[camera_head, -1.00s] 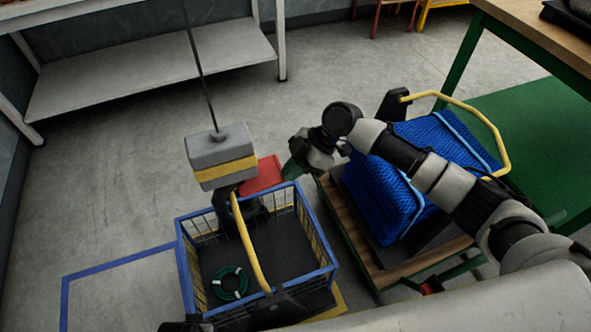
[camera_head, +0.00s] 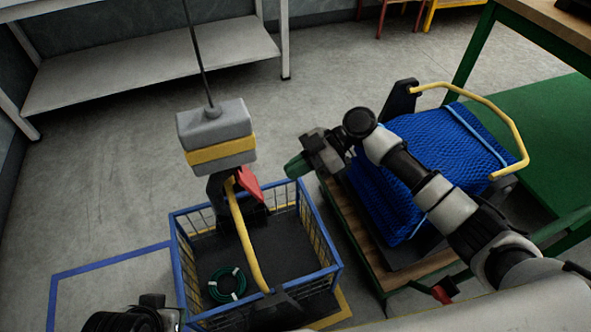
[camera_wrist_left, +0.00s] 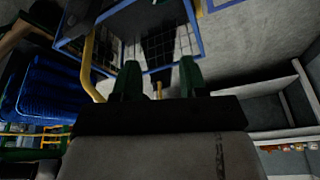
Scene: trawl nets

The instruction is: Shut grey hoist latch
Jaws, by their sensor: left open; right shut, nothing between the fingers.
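The grey hoist block (camera_head: 215,128) with a yellow band hangs on a cable above a blue-rimmed wire basket (camera_head: 330,266). Its dark hook (camera_head: 216,192) hangs below, beside the top of the basket's yellow handle (camera_head: 246,240); I cannot tell how fully the handle sits in it. A red latch flap (camera_head: 249,187) is tilted steeply at the hook, close to the handle top; whether it is fully shut is unclear. My right gripper (camera_head: 295,166), green-tipped, is shut and empty, right of the flap with a gap. My left gripper (camera_wrist_left: 158,72) is open and empty, facing the basket.
A green ring (camera_head: 227,284) lies in the basket. To the right, a cart (camera_head: 374,262) carries blue netting (camera_head: 425,165) under my right arm. A grey shelf (camera_head: 150,68) stands at the back left.

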